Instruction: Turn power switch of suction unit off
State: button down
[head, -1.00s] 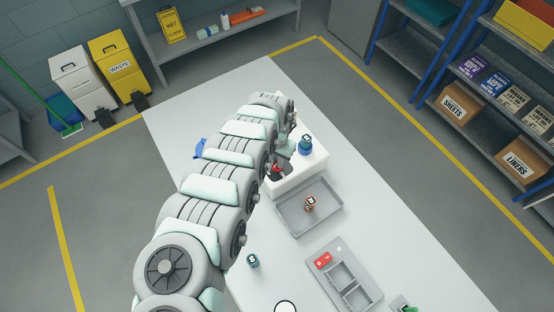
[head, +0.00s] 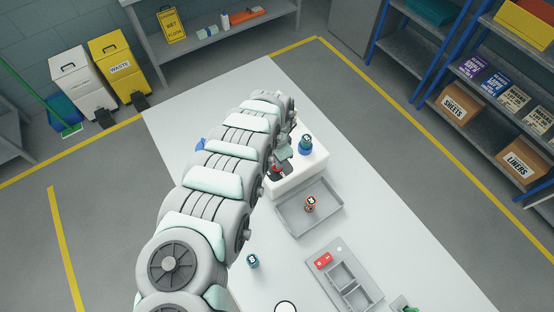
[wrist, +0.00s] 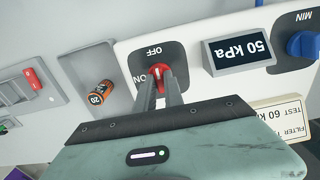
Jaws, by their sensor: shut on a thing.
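The suction unit (head: 304,178) is a white box on the table in the head view. Its power switch is a red knob (wrist: 161,71) on a dark plate (wrist: 171,51) marked OFF and ON in the wrist view. A pale mark on the knob seems to point toward the OFF side, but my fingers partly cover the knob. My gripper (wrist: 161,83) is shut on the red knob, one finger on each side. In the head view the arm mostly hides the gripper (head: 281,164).
A blue-topped jar (head: 305,143) stands on the unit. A grey tray (head: 330,220) holds an orange battery-like can (wrist: 101,93). A sorting tray (head: 371,290) lies nearer.

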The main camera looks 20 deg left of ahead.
jog(key=c, duration=1.4)
grip_release()
jog(key=shift+c, duration=0.2)
jog(key=shift+r, duration=0.1)
notch_tip(320, 180, up, 11)
jog(key=b, duration=0.1)
jog(key=shift+f, duration=0.2)
